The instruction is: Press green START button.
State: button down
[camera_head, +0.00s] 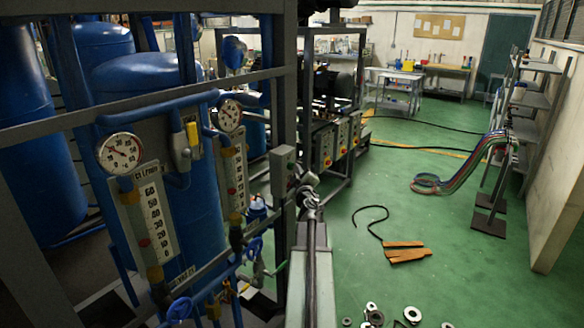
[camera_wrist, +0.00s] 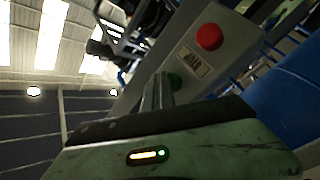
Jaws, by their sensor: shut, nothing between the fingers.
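A grey control box (camera_wrist: 188,62) fills the upper middle of the wrist view. It carries a red button (camera_wrist: 209,37), a label plate and a green button (camera_wrist: 174,80). The green button is partly hidden behind my fingers. My gripper (camera_wrist: 160,84) is shut and empty, its fingertips close to the green button. I cannot tell whether they touch it. In the head view the box (camera_head: 282,172) is mounted on a dark frame post, and my gripper (camera_head: 301,187) is just to its right. The green button is not clear in the head view.
Blue tanks, pipes, a round gauge (camera_head: 121,152) and flow meters crowd the rack on the left. More boxes with buttons (camera_head: 326,150) stand farther back. Cardboard pieces (camera_head: 404,251) and metal rings lie on the green floor. Open floor is to the right.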

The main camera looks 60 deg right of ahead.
jog(key=shift+w, duration=0.35)
jog(key=shift+r, duration=0.1)
jog(key=shift+s+a, duration=0.1)
jog(key=shift+a, duration=0.05)
jog(key=s, duration=0.6)
jog(key=shift+f, duration=0.2)
dwell(0.8)
